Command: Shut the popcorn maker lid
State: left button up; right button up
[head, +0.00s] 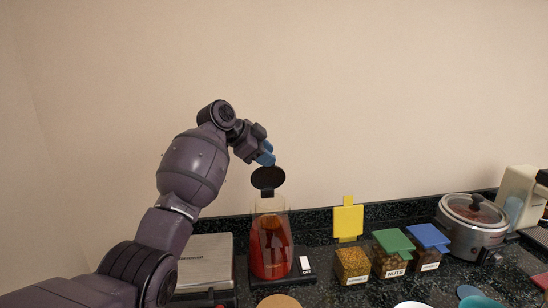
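A glass vessel with a red-orange body (270,246), which looks like the popcorn maker, stands on a black base with a white switch marked OFF. Its round black lid (268,178) is raised, tilted up above the top of the vessel. My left gripper (266,154) has blue fingertips and is just above the lid's upper edge. I cannot tell whether the fingertips touch the lid, or how far apart they are. My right gripper is not in view.
A silver-topped appliance (205,262) stands left of the vessel, partly behind my arm. To the right are small labelled containers with a yellow (347,220), a green (393,241) and a blue lid (428,236). A lidded cooker (472,226) stands farther right on the dark counter.

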aim_at(268, 173)
pick_arm(q)
jog(key=shift+x, duration=1.65)
jog(key=shift+c, duration=0.5)
grip_shut()
